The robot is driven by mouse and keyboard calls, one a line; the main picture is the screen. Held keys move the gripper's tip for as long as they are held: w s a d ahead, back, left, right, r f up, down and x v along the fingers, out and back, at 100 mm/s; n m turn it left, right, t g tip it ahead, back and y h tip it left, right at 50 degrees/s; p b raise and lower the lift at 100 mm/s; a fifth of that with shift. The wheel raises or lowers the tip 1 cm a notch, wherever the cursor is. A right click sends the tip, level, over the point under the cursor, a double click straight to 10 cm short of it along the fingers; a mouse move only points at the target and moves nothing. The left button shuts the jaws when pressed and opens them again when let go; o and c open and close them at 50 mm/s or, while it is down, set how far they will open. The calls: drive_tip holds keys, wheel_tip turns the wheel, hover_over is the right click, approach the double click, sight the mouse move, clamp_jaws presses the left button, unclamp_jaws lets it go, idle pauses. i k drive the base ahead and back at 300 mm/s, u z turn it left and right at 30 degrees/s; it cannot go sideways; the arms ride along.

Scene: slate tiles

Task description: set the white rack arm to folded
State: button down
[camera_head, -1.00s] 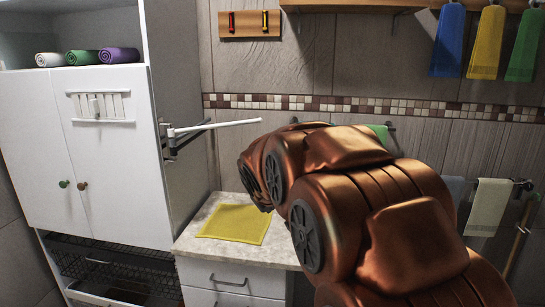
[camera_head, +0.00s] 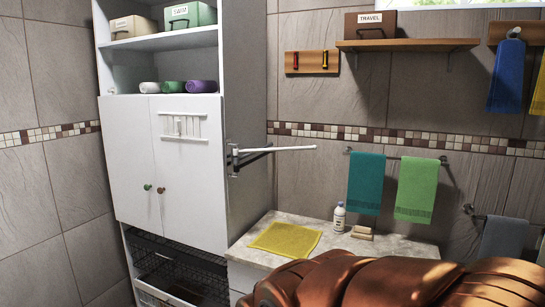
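The white rack arm (camera_head: 282,149) is hinged to a bracket (camera_head: 235,155) on the right side panel of the tall white cabinet. It sticks out to the right, away from the panel, above the counter. A dark arm (camera_head: 252,158) shows at the same bracket, partly behind the white one. My copper-coloured arm fills the bottom right of the view, below and in front of the rack. My gripper is not in view.
The white cabinet (camera_head: 125,190) stands left, with rolled towels on a shelf. A counter (camera_head: 262,222) holds a yellow cloth (camera_head: 286,239), a bottle (camera_head: 339,217) and a soap block (camera_head: 362,232). Teal (camera_head: 366,182) and green (camera_head: 416,188) towels hang behind. Space around the rack arm looks free.

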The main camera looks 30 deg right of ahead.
sight(236, 152)
drive_tip(key=z, duration=0.2)
drive_tip(key=k, duration=0.15)
drive_tip(key=u, duration=1.05)
drive_tip(key=i, duration=1.3)
drive_tip(key=z, duration=0.85)
